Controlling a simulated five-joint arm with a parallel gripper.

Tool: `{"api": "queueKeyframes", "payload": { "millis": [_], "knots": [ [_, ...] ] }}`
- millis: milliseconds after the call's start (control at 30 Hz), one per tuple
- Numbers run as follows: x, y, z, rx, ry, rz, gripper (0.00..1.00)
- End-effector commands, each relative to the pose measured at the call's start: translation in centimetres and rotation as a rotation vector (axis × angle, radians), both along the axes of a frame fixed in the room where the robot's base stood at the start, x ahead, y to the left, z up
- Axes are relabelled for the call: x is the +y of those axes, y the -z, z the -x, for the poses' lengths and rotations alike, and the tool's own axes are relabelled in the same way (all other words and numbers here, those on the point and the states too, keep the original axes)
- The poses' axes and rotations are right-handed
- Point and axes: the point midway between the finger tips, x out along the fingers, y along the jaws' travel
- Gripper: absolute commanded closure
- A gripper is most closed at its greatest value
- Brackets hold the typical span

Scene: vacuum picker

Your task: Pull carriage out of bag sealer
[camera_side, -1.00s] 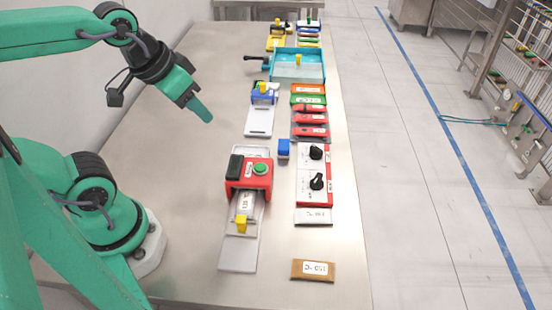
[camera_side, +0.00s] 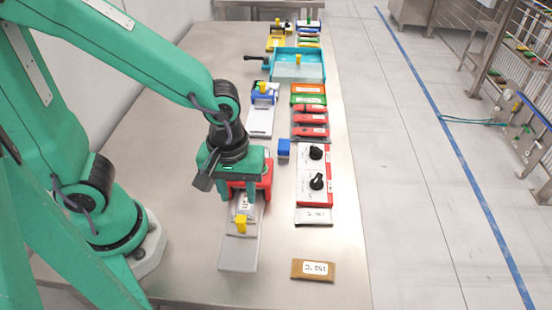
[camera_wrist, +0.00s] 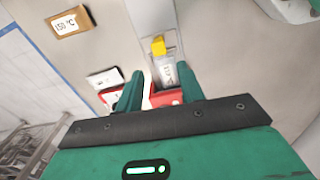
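The red bag sealer (camera_side: 266,185) stands on the steel table, mostly hidden behind my gripper. Its grey carriage (camera_side: 240,226) with a yellow knob (camera_side: 241,222) and a labelled bag sticks out of the front, over a grey track (camera_side: 238,258). In the wrist view, the yellow knob (camera_wrist: 158,45), the labelled bag (camera_wrist: 166,73) and a red part of the sealer (camera_wrist: 166,98) show beyond and between my fingers. My gripper (camera_side: 245,198) is open and empty, above the sealer and behind the knob. Its two green fingers (camera_wrist: 159,75) are apart. I cannot tell whether they touch the sealer.
To the right stand a red-edged panel with two black dials (camera_side: 316,182), a white labelled packet (camera_side: 313,217) and a brown labelled packet (camera_side: 313,270). A blue block (camera_side: 284,149) lies behind the sealer. The table's front left is clear.

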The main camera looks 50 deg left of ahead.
Motion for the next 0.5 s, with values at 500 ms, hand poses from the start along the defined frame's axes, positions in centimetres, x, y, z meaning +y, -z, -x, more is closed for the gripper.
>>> {"api": "queueKeyframes", "payload": {
  "millis": [500],
  "knots": [
    [-0.76,1.35,0.50,0.028,-0.055,-0.014,0.62]
  ]
}}
